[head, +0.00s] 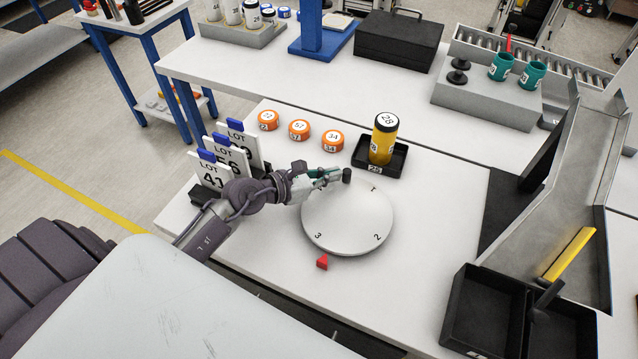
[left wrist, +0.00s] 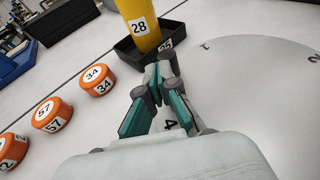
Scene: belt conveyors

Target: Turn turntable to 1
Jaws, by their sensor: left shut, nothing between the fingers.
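The round white turntable (head: 347,225) lies on the white table, with numerals around its rim. The 1 is at its upper right, the 2 at lower right and the 3 at lower left. A red pointer (head: 322,262) lies just outside the rim, nearest the 3. A black knob (head: 347,175) stands on the far rim. My left gripper (head: 335,176) is shut and empty, its tips close to the knob's left side; I cannot tell whether they touch. In the left wrist view the turntable (left wrist: 255,85) shows the 4 beneath the fingers (left wrist: 157,85).
A yellow cylinder marked 28 (head: 384,140) stands in a black tray (head: 362,152) behind the turntable. Several orange pucks (head: 299,131) sit to the left, near the LOT cards (head: 212,176). Black bins (head: 480,312) and a chute stand right.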

